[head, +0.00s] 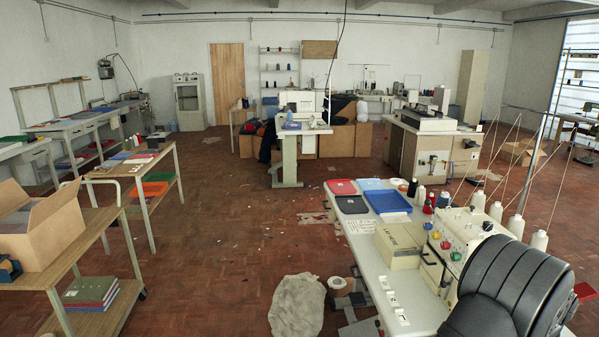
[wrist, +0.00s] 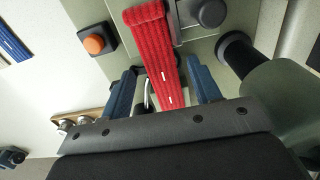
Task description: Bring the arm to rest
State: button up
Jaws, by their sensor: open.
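In the wrist view, my gripper (wrist: 160,68) is open, with one blue finger on each side of a red knitted strip (wrist: 158,50). Gaps show between the strip and both fingers. The strip has two short white marks along its middle. Its upper end lies against a pale green machine body (wrist: 205,50), and its lower end is hidden behind my gripper's dark body.
An orange button (wrist: 94,44), a grey knob (wrist: 212,12) and a green cylinder (wrist: 275,100) are close around my gripper. In the head view, a white table (head: 370,255) carries a blue tray (head: 388,201), thread cones and a cream machine (head: 455,240). Open floor (head: 235,240) lies left.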

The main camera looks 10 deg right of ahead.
notch_tip(320, 180, up, 12)
notch_tip(320, 180, down, 13)
jog(key=shift+f, duration=0.15)
notch_tip(320, 180, up, 6)
jog(key=shift+f, duration=0.25)
jog(key=s+r, duration=0.7)
jog(key=s, duration=0.5)
jog(key=s+a+f, duration=0.3)
jog(key=s+a, duration=0.5)
jog(key=s+a+f, duration=0.2)
jog(key=s+a, duration=0.6)
jog(key=a, duration=0.1)
jog(key=shift+w+d+f, duration=0.2)
jog(key=shift+w+f, duration=0.3)
jog(key=shift+w, duration=0.25)
jog(key=shift+w+d+f, duration=0.15)
jog(key=shift+w+f, duration=0.4)
jog(key=shift+w, duration=0.25)
jog(key=shift+w+d+f, duration=0.2)
jog(key=shift+w+f, duration=0.3)
jog(key=shift+w, duration=0.25)
